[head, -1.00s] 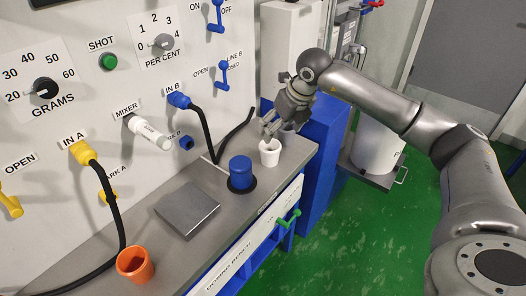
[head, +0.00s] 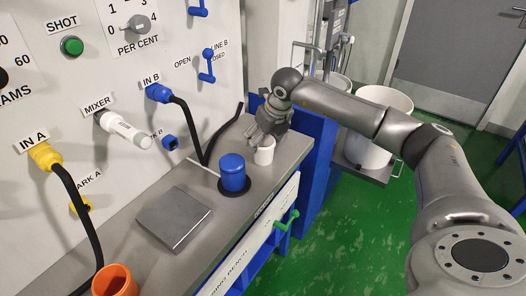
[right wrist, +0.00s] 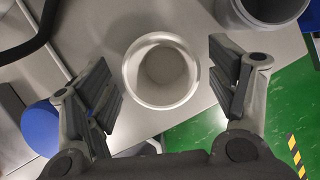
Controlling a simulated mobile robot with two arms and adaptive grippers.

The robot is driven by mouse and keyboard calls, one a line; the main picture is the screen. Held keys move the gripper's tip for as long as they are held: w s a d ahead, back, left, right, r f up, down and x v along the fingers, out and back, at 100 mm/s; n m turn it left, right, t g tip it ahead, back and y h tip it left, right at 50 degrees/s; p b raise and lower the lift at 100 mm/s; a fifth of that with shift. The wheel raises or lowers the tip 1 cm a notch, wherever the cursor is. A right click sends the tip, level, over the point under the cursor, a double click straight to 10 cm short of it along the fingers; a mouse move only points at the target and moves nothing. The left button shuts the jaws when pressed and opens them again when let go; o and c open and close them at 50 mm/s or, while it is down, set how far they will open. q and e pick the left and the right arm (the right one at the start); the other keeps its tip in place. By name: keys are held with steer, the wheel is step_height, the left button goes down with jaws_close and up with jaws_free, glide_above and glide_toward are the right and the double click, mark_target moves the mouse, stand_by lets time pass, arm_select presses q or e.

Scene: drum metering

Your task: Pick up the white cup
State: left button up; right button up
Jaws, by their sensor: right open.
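The white cup (head: 264,153) stands upright on the far right end of the grey bench top (head: 207,213). In the right wrist view the cup (right wrist: 160,72) is seen from above with its round mouth open. My right gripper (head: 264,134) is at the cup, and its fingers hide part of the cup in the head view. In the right wrist view the gripper (right wrist: 162,68) is open, with one finger on each side of the cup and a visible gap to each. My left gripper is not in view.
A blue-capped cylinder (head: 232,173) stands left of the cup. A flat grey plate (head: 175,218) and an orange cup (head: 116,281) lie further along the bench. The panel with black hoses (head: 190,127) rises behind. A white drum (head: 377,128) stands off to the right.

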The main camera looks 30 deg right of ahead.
steer(key=x, duration=0.5)
steer(key=shift+f+p, duration=0.35)
steer(key=shift+p, duration=0.05)
steer(key=c, duration=1)
